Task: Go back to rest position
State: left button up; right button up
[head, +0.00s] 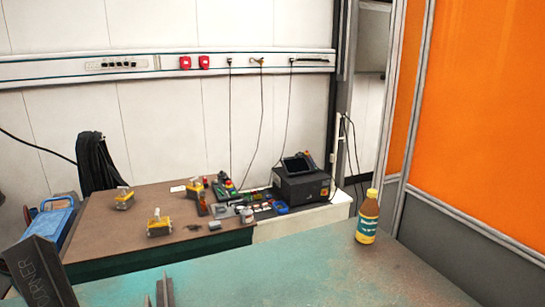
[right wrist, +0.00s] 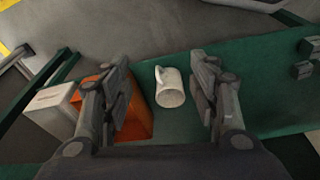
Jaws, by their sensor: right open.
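My right gripper (right wrist: 162,80) shows in the right wrist view with its two fingers spread wide and nothing gripped. A white mug (right wrist: 170,88) appears between the fingers, apart from both, over a green surface (right wrist: 265,80). Its handle points to the top of the picture. I cannot tell how far beneath the fingers it is. Neither gripper shows in the head view.
An orange box (right wrist: 134,122) stands left of the mug. In the head view, a bottle (head: 367,218) stands on the green table (head: 300,270). A dark lettered piece (head: 40,270) is at lower left. A brown-topped bench (head: 95,215) with tools stands behind.

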jog(key=s+d+f+g, duration=0.1)
jog(key=s+d+f, duration=0.2)
jog(key=s+f, duration=1.4)
jog(key=shift+s+f, duration=0.2)
jog(key=shift+s, duration=0.1)
